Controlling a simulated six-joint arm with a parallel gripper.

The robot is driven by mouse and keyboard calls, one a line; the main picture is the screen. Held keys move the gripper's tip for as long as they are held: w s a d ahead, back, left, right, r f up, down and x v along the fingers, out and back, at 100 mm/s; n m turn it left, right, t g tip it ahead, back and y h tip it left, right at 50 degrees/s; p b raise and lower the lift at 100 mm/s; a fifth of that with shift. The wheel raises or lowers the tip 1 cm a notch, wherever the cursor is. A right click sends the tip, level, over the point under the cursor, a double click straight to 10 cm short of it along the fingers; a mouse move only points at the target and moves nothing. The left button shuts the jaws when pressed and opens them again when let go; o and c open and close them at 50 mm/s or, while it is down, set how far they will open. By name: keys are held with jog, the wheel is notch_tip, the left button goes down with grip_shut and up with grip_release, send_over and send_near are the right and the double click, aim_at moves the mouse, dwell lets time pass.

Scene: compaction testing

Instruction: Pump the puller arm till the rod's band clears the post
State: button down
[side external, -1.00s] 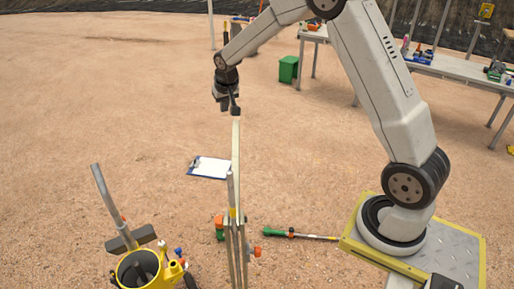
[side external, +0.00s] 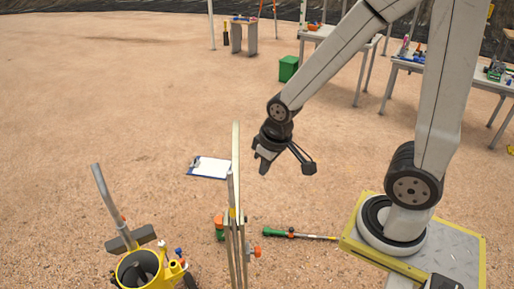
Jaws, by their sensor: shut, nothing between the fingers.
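The puller stands upright at the lower centre. Its long pale arm (side external: 236,150) points almost straight up. A thin grey rod (side external: 230,190) stands beside the arm, with a small yellow band (side external: 232,213) low on it. The band is close to the top of the metal post (side external: 238,255); at this size I cannot tell whether it clears it. My gripper (side external: 262,168) is shut and empty, pointing down, to the right of the pale arm's upper part. It appears apart from the arm. The post's foot is cut off by the frame.
A clipboard (side external: 210,168) lies on the ground behind the puller. A green-handled tool (side external: 290,234) lies to its right. A yellow cylinder (side external: 140,268) with a grey bar (side external: 108,197) stands at lower left. Tables (side external: 460,70) and a green bin (side external: 288,68) are farther back.

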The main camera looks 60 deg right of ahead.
jog(key=shift+s+a+f, duration=0.15)
jog(key=shift+s, duration=0.5)
jog(key=c, duration=0.8)
grip_release()
jog(key=shift+c, duration=0.2)
jog(key=o, duration=0.4)
jog(key=shift+w, duration=0.3)
jog(key=shift+c, duration=0.2)
jog(key=shift+o, duration=0.8)
jog(key=w+d+m, duration=0.2)
jog(key=w+d, duration=0.2)
jog(key=w, duration=0.6)
jog(key=shift+w+d+h, duration=0.15)
jog(key=shift+w+h, duration=0.15)
jog(key=shift+w, duration=0.1)
jog(key=m+h, duration=0.3)
jog(key=m, duration=0.5)
send_near(236, 126)
jog(key=x, duration=0.4)
jog(key=shift+f, duration=0.4)
jog(key=shift+w+f+m, duration=0.1)
jog(key=shift+m, duration=0.2)
jog(key=shift+f, duration=0.1)
